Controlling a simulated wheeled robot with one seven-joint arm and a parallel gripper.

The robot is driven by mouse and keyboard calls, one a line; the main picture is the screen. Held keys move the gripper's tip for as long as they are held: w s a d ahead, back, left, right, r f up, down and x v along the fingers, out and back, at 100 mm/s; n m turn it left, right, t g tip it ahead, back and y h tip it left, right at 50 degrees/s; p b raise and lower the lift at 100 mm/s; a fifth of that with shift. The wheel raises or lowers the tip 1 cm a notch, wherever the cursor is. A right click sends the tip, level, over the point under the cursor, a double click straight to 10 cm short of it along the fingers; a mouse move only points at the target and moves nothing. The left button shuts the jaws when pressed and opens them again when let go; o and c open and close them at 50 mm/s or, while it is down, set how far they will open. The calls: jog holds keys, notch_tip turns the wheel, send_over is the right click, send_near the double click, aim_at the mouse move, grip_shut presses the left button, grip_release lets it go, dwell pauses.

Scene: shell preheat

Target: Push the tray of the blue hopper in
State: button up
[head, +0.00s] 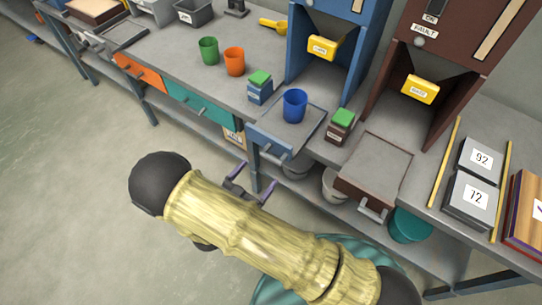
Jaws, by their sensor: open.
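The blue hopper (296,52) stands at the back of the bench. Its tray (281,143) sticks out forward below it, with a blue front and a grey handle (272,156). A blue cup (295,105) stands upright on the tray. My gripper (252,182) is in front of the bench, a little to the front left of the tray handle in the picture. Its two purple-tipped fingers are apart with nothing between them. Whether a finger touches the bench or handle cannot be told. My arm hides part of the floor and bench front.
A brown hopper (447,38) on the right has its own tray (376,168) sticking out. Small green-topped boxes (260,88) (341,125) flank the blue tray. Green (209,51) and orange (234,62) cups stand left. Buckets (408,225) sit below. Floor at left is clear.

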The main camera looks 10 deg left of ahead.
aim_at(270, 160)
jog(key=p+x, duration=0.1)
jog(key=x, duration=0.7)
jog(key=shift+c, duration=0.2)
